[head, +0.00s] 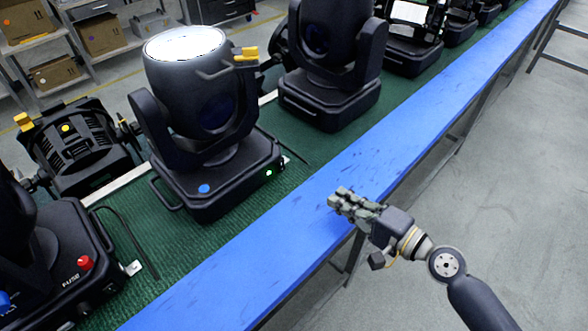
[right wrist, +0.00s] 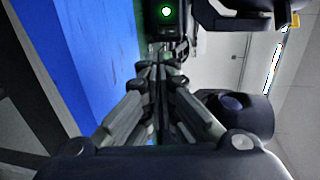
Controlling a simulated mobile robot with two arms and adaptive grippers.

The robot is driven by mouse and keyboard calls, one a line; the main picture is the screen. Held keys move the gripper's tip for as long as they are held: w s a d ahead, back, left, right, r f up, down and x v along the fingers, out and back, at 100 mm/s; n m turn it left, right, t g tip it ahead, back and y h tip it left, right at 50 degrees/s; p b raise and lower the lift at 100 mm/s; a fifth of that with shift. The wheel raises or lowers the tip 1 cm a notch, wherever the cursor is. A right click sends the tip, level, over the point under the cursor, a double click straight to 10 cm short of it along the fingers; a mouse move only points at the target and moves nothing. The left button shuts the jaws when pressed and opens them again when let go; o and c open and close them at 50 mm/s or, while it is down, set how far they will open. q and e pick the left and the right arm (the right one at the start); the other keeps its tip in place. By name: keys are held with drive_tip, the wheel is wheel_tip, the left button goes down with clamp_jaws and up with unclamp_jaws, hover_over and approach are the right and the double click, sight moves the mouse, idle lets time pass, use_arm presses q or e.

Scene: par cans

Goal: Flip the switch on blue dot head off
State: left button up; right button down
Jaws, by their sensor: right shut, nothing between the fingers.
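The moving head with the blue dot (head: 204,188) stands on the green bench in the head view. Its black base (head: 215,185) carries the dot on the front and a small green-lit switch (head: 269,173) near the right end. Its lens top (head: 185,42) glows white. The green light of the switch (right wrist: 166,11) also shows at the top of the right wrist view, beyond my fingertips. My right gripper (head: 338,200) is shut and empty, over the blue bench edge, to the right of the base and apart from it. My left gripper is not in view.
A yellow-dotted fixture (head: 66,128) lies behind. Another moving head (head: 330,60) stands further along. The blue edge strip (head: 400,140) is clear, and grey floor lies to the right.

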drive_tip(key=shift+w+a, duration=0.15)
drive_tip(key=shift+w, duration=0.05)
drive_tip(key=p, duration=0.4)
approach(285, 165)
drive_tip(key=x, duration=0.4)
drive_tip(key=shift+a+r, duration=0.1)
drive_tip(key=shift+w+a, duration=0.5)
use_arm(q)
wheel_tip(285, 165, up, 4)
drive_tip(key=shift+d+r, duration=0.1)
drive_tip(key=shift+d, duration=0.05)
use_arm(e)
drive_tip(key=shift+w+a+f, duration=0.1)
drive_tip(key=shift+f, duration=0.15)
